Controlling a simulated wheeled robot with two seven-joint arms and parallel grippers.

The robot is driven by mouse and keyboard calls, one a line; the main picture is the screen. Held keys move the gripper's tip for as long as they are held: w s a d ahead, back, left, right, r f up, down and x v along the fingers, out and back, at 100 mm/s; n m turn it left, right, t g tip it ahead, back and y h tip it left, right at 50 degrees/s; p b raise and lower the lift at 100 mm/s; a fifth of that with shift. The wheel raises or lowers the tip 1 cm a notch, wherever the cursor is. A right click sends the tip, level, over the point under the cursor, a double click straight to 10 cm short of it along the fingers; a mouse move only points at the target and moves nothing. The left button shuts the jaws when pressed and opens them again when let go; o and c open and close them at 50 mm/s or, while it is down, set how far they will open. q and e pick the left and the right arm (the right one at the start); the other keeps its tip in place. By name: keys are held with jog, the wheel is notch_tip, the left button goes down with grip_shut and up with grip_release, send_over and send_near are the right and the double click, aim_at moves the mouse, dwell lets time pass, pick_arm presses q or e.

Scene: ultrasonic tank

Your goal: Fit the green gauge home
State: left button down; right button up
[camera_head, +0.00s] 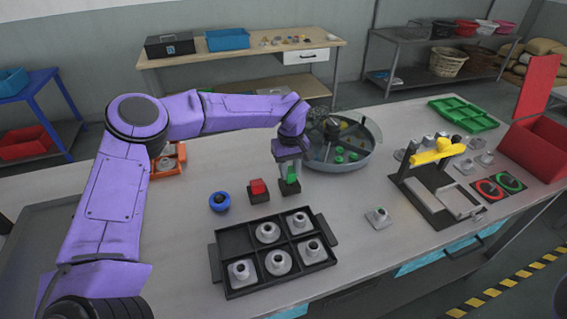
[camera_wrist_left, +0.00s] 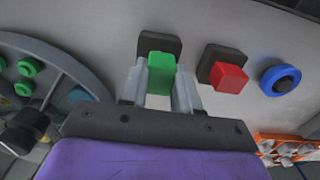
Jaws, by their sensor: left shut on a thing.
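The green gauge (camera_head: 292,175) is a small green block in the middle of the table. My left gripper (camera_head: 290,172) comes down on it from above and is shut on it. In the left wrist view the green gauge (camera_wrist_left: 161,72) sits between the two grey fingers (camera_wrist_left: 160,88). A black square base (camera_head: 290,188) is directly under or beside it and also shows in the wrist view (camera_wrist_left: 158,45). I cannot tell how deep the gauge sits in it. My right gripper is not in view.
A red block (camera_head: 257,187) on a black base and a blue round knob (camera_head: 219,201) stand left of the gauge. A black tray (camera_head: 233,241) with several grey parts lies in front. A round grey bin (camera_head: 352,165) with green pieces is close behind right.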

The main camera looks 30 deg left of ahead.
pick_arm(q)
jog(key=shift+w+f, duration=0.2)
jog(key=shift+w, duration=0.25)
jog(key=shift+w+f, duration=0.2)
jog(key=shift+w, duration=0.45)
jog(key=shift+s+r, duration=0.15)
jog(key=shift+r, duration=0.05)
jog(key=shift+s+a+r+p, duration=0.25)
jog(key=shift+s+r+p, duration=0.25)
jog(key=shift+s, duration=0.35)
jog(key=shift+w+f, duration=0.5)
jog(key=shift+w, duration=0.3)
jog(key=shift+s+r, duration=0.3)
jog(key=shift+s, duration=0.1)
jog(key=shift+s+d, duration=0.1)
jog(key=shift+s, duration=0.05)
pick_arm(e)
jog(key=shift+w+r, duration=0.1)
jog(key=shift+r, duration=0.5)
pick_arm(q)
jog(key=shift+f, duration=0.15)
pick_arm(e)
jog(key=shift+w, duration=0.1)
